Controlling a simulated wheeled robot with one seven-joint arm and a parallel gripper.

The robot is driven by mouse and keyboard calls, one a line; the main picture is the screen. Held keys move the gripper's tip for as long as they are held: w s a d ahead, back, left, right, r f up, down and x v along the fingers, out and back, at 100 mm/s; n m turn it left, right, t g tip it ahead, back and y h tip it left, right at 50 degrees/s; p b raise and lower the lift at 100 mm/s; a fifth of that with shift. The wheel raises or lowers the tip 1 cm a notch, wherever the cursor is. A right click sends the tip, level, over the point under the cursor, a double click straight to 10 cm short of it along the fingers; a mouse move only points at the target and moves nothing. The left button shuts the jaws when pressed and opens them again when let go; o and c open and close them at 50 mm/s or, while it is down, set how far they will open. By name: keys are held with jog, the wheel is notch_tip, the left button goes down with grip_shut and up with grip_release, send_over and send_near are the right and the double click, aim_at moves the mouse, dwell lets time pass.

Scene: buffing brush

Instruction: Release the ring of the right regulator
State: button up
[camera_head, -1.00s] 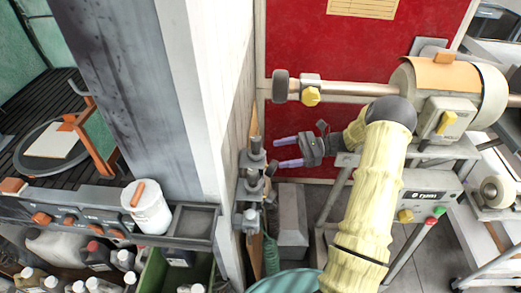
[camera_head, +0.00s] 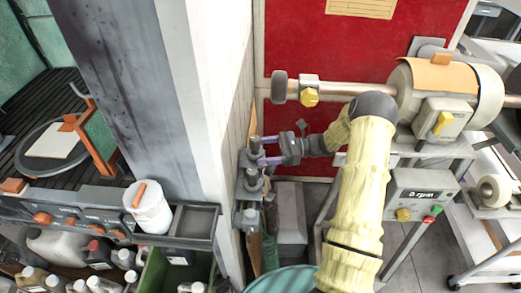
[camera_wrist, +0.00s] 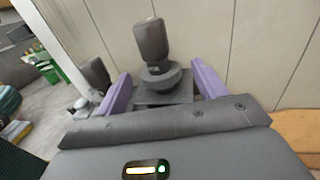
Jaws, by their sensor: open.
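The right regulator (camera_wrist: 151,42) is dark grey, with an upright knob above a round ring (camera_wrist: 164,76) and a square base, against the pale wall in the wrist view. In the head view this regulator (camera_head: 255,146) is the far one on the wall. My gripper (camera_wrist: 162,70) is open, with one purple finger on each side of the ring. I cannot tell whether either finger touches it. In the head view my gripper (camera_head: 266,152) reaches the regulator from the right. A second regulator (camera_wrist: 95,74) stands to the left, outside the fingers.
A grey pillar (camera_head: 130,90) and a shelf with a white cup (camera_head: 148,205) stand left of the regulators. A red panel (camera_head: 350,50) is behind. The buffing machine (camera_head: 435,90) and its horizontal shaft (camera_head: 345,89) are at the right. A grey bin (camera_head: 291,215) stands below.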

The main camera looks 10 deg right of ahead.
jog(key=shift+a, duration=0.7)
